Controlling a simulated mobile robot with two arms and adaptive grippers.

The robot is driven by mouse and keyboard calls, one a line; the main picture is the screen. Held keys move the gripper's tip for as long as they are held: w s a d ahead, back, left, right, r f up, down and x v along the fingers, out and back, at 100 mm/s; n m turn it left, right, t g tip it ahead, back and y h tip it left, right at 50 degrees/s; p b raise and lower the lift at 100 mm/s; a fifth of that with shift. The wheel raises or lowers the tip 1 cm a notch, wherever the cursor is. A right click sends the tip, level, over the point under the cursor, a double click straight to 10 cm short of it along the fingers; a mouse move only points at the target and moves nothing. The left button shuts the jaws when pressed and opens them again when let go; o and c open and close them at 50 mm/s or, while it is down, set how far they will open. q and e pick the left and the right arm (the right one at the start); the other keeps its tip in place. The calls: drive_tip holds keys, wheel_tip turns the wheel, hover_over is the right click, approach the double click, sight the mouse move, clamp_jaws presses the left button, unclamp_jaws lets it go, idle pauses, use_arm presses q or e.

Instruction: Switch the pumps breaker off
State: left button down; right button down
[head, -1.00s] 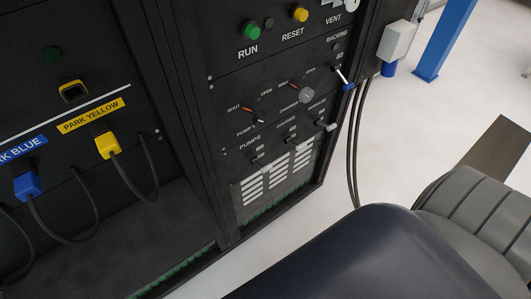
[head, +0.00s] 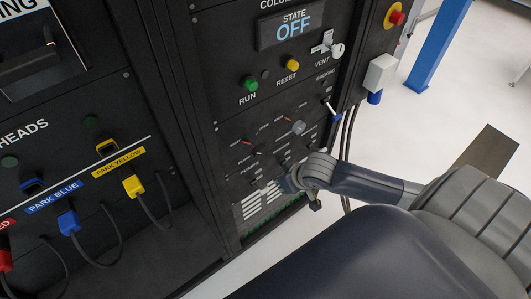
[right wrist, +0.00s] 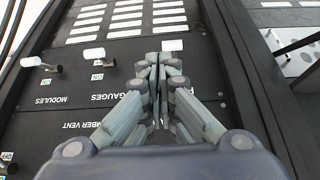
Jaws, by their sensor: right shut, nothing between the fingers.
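My right gripper (head: 280,186) is at the lower part of the black control panel, by the pumps breaker below the PUMPS label (head: 250,169). In the right wrist view its closed fingers (right wrist: 158,60) point at the panel, with nothing visible held. They cover the pumps breaker's lever and most of its label, so I cannot tell its position or whether the fingers touch it. The gauges breaker lever (right wrist: 138,68) stands just left of the fingers. The modules breaker lever (right wrist: 48,68) is farther left. My left gripper is not in view.
A vent grille (head: 258,207) lies below the breakers. Above are valve knobs (head: 298,128), a green RUN button (head: 250,84), a yellow RESET button (head: 292,65) and a display (head: 291,29) reading OFF. Blue (head: 68,222) and yellow (head: 133,186) plugs trail cables at left.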

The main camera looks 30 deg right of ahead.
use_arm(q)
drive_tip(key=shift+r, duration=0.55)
use_arm(e)
drive_tip(key=r, duration=0.1)
drive_tip(key=a+r, duration=0.1)
drive_tip(key=r, duration=0.1)
drive_tip(key=s+r, duration=0.1)
drive_tip(key=shift+s+a+r, duration=0.1)
drive_tip(key=shift+a+r, duration=0.25)
drive_tip(key=shift+a, duration=0.05)
use_arm(q)
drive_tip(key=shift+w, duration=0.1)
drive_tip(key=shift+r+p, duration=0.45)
drive_tip(key=shift+p, duration=0.25)
use_arm(e)
approach(261, 188)
drive_tip(key=x, duration=0.5)
drive_tip(key=shift+d, duration=0.1)
drive_tip(key=shift+f, duration=0.1)
